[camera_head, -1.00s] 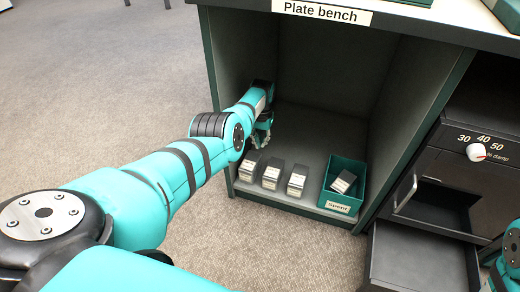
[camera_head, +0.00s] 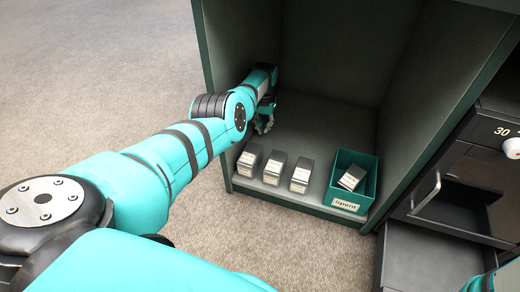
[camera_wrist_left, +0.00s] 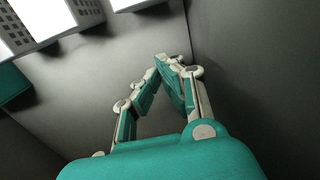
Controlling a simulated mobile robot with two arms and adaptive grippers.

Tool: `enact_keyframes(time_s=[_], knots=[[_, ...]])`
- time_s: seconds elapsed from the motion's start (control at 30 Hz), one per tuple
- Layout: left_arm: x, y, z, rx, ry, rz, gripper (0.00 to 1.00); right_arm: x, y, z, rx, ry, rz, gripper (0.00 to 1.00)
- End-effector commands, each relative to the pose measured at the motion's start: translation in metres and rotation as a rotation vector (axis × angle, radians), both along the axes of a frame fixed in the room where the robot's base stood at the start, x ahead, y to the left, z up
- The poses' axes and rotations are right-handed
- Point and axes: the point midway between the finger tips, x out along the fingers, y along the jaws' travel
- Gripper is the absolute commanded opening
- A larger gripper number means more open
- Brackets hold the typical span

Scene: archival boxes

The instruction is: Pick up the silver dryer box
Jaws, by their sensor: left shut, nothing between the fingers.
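Several small dark boxes with pale labels stand in the open cubby. Three are in a row at its front: a left box (camera_head: 249,161), a middle box (camera_head: 274,168) and a right box (camera_head: 301,176). Another box (camera_head: 352,177) lies tilted in the green bin marked "Spent" (camera_head: 345,204). I cannot tell which one is the silver dryer box. My left gripper (camera_head: 264,124) is inside the cubby, behind the left box and near the left wall. In the left wrist view its fingers (camera_wrist_left: 165,62) meet at the tips with nothing between them. My right gripper is not in view.
The cubby's left wall (camera_head: 237,50) is close to my left arm. Its floor (camera_head: 325,125) is bare behind the boxes. A dark cabinet with an open drawer (camera_head: 430,262) stands at the right. Carpet lies in front.

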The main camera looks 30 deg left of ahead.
Motion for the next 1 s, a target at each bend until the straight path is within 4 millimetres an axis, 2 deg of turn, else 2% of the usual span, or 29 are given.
enact_keyframes(time_s=[0.03,0.1,0.43,0.5,0.77,1.0], knots=[[0.000,0.000,-0.014,0.000,0.000,0.000,0.00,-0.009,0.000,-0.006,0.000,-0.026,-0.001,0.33],[0.000,0.000,-0.025,0.000,0.000,0.000,0.00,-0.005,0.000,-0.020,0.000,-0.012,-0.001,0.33],[0.000,0.000,-0.060,0.000,-0.001,0.001,0.00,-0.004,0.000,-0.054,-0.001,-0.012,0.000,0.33],[-0.003,-0.001,-0.049,0.001,-0.001,0.000,0.00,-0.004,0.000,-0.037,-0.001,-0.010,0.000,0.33],[-0.020,-0.005,-0.048,0.001,0.000,0.002,0.00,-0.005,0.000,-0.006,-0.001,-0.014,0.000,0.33],[-0.033,-0.008,-0.053,0.001,-0.001,0.001,0.00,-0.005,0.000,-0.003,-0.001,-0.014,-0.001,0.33]])
